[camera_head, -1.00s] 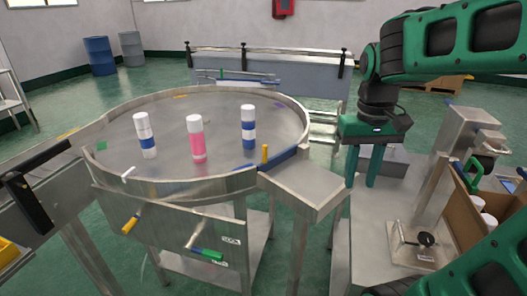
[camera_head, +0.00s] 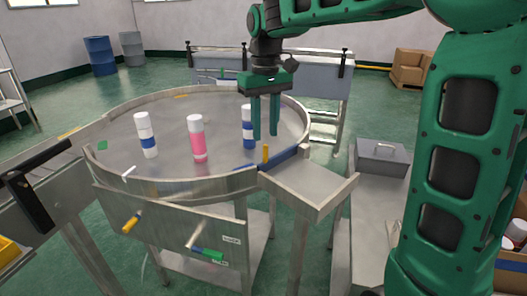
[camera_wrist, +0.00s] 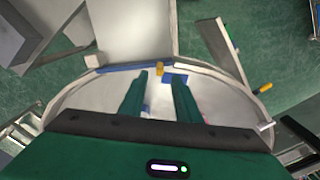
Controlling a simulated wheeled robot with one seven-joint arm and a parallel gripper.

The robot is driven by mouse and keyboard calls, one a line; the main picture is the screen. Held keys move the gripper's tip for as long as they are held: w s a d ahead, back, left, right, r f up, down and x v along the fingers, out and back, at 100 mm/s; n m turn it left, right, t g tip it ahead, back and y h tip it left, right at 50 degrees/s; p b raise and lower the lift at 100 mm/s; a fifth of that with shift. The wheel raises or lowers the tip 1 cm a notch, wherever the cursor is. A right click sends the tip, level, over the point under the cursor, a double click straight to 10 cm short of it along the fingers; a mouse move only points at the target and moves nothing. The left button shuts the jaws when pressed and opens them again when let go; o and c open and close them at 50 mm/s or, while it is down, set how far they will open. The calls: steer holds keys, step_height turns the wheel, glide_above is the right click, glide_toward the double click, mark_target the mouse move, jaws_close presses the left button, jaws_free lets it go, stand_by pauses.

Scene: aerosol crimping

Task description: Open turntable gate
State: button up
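The round steel turntable (camera_head: 110,180) has a raised rim. Its gate looks to be the blue strip (camera_head: 285,161) at the right front, by the steel chute, with a small upright yellow handle (camera_head: 265,153). The wrist view shows the blue strip (camera_wrist: 120,68) and the yellow handle (camera_wrist: 160,69) beyond my fingertips. My gripper (camera_head: 265,137) points down above the turntable's right part, its two green fingers apart with nothing between them. In the wrist view my gripper (camera_wrist: 159,74) also shows open, with the handle roughly centred ahead of the gap. I cannot tell the exact height above the handle.
Another blue-white can (camera_head: 247,128) stands close behind my fingers, partly hidden. A steel chute (camera_head: 310,185) leads off the right front. A grey box (camera_head: 382,158) sits further right.

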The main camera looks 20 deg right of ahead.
mark_target(265, 145)
step_height(265, 145, down, 7)
steer(key=shift+f, duration=0.15)
stand_by(0.4)
jaws_close()
